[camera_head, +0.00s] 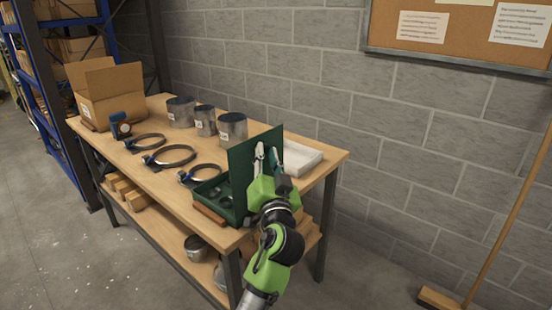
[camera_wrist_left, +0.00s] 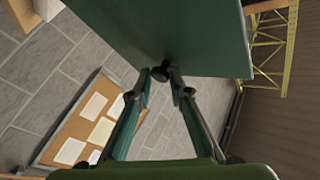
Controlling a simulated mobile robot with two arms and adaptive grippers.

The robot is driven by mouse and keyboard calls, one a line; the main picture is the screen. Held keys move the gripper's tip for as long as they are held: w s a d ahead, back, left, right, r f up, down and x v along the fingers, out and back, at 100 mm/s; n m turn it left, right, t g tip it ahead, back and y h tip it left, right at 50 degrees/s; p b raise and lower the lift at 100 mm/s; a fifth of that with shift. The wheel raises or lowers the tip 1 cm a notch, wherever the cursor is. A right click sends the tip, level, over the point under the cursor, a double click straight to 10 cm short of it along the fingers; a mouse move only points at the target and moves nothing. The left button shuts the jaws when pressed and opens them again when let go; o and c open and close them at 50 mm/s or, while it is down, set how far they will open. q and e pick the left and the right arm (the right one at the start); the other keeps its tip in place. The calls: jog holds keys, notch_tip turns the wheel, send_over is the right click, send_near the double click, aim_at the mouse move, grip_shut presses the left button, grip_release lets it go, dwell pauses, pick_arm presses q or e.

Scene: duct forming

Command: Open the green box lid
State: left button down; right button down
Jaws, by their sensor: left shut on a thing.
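The green box (camera_head: 236,212) stands near the front right corner of the workbench. Its lid (camera_head: 242,162) is raised and stands about upright, so the inside of the box shows with small dark round things in it. My left gripper (camera_head: 265,153) is at the right side of the lid. In the left wrist view the lid (camera_wrist_left: 185,35) fills the top, and the gripper's two fingers (camera_wrist_left: 161,76) are closed on a small black knob at its edge. My right gripper is in neither view.
Several black ring clamps (camera_head: 168,156), metal duct pieces (camera_head: 232,128) and an open cardboard box (camera_head: 112,97) occupy the rest. A broom (camera_head: 490,245) leans at the right.

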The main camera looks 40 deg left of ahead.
pick_arm(q)
jog(key=shift+f, duration=0.65)
jog(key=c, duration=1.9)
grip_release()
jog(key=shift+w+a, duration=0.1)
jog(key=shift+w+a+f, duration=0.1)
jog(key=shift+w+a, duration=0.05)
jog(key=shift+a, duration=0.05)
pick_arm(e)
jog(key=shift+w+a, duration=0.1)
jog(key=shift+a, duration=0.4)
pick_arm(q)
jog(key=shift+r, duration=0.2)
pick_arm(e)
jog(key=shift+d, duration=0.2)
pick_arm(q)
jog(key=v, duration=0.7)
jog(key=shift+s+d, duration=0.25)
